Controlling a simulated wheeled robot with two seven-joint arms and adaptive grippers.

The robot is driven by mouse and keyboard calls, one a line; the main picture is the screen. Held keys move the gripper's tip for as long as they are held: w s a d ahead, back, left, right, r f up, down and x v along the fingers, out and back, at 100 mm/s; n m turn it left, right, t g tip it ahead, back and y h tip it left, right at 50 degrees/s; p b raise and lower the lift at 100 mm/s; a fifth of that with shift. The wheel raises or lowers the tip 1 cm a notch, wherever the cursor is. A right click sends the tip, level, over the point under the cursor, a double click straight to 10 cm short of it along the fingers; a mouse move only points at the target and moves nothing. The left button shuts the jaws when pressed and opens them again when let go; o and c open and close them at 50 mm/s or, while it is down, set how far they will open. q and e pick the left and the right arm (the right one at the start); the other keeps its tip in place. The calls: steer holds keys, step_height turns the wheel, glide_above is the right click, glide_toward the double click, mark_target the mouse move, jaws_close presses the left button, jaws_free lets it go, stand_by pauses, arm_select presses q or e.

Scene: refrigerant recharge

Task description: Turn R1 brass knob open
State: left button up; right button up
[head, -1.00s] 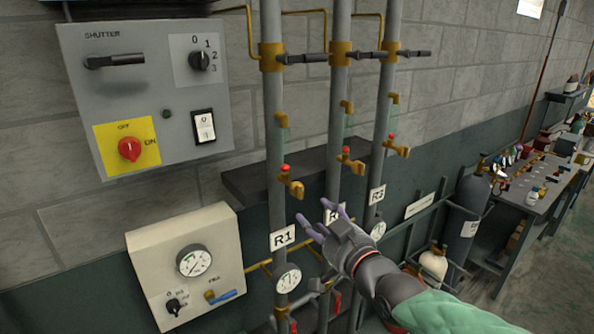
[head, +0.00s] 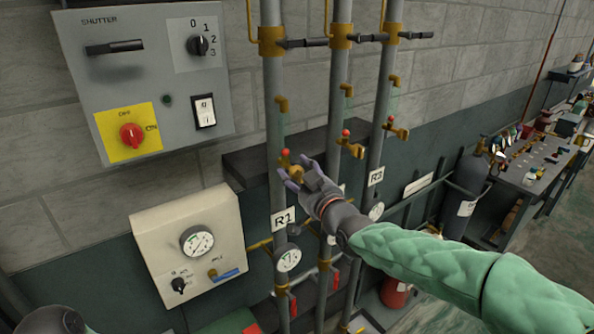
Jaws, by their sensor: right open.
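The R1 pipe is the leftmost of three grey vertical pipes, and its white R1 label (head: 283,219) hangs below the valve. The R1 brass knob (head: 286,161) has a red top and sits on that pipe. My right gripper (head: 295,173) is open, its purple-tipped fingers at the brass fitting from the lower right. The fingers overlap the fitting's lower part, and I cannot tell whether they touch it. My left gripper is not in view.
Similar brass valves stand on the middle pipe (head: 350,147) and the R3 pipe (head: 396,130). A shutter control panel (head: 150,75) and a gauge box (head: 190,250) are on the wall at left. A grey gas cylinder (head: 466,185) and a cluttered bench stand at right.

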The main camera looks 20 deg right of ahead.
steer(key=shift+w, duration=0.25)
steer(key=c, duration=1.1)
steer(key=shift+c, duration=0.2)
